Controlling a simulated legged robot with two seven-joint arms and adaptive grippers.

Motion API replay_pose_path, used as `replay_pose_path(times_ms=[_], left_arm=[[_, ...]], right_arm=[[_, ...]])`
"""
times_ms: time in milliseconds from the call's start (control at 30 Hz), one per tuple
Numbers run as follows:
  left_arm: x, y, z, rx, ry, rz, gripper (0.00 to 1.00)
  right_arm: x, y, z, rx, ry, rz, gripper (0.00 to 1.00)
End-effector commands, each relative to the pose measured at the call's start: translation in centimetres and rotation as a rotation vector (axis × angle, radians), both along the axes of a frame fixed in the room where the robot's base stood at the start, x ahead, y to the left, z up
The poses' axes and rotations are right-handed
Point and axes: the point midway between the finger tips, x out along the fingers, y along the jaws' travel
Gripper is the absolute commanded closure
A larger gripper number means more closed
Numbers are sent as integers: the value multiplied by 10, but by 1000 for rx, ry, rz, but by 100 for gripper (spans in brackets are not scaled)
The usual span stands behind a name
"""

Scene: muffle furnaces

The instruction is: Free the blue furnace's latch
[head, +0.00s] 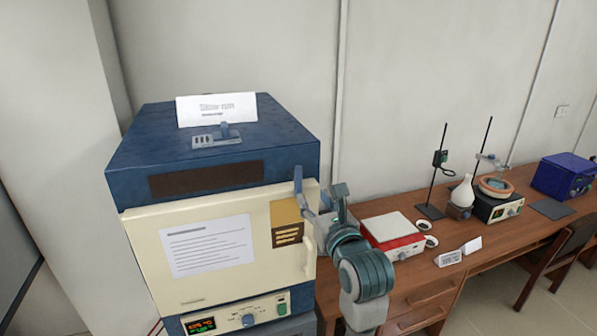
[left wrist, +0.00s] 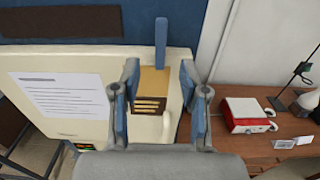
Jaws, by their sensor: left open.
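The blue furnace (head: 215,150) has a cream door (head: 150,235), which is closed. My left gripper (head: 318,210) is open at the furnace's right edge, beside the latch. In the left wrist view, its fingers (left wrist: 159,80) stand on either side of the block, with nothing held. Whether they touch it is unclear. My right gripper is out of view.
A pale door handle (head: 308,240) is just below the latch. A paper sheet (head: 209,246) is on the door. A wooden desk (head: 450,262) to the right bears a red-and-white device (head: 392,232), a stirrer and stands. A plain wall is behind.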

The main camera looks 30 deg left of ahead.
Motion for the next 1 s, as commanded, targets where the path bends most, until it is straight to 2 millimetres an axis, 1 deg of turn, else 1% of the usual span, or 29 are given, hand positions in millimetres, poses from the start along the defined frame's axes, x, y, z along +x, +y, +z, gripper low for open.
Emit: replay_pose_path(times_ms=[33,133,233,400,500,700,967,1000], left_arm=[[7,8,3,-1,2,1,56],[23,22,4,3,3,0,56],[39,40,5,6,4,2,56],[62,66,4,8,3,3,56],[71,78,4,8,2,2,56],[80,90,1,4,0,1,56],[81,91,0,4,0,1,56],[81,91,1,5,1,0,64]], right_arm=[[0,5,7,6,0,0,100],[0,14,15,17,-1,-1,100],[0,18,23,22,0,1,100],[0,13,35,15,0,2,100],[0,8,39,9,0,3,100],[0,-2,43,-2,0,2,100],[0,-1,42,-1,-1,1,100],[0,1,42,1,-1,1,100]])
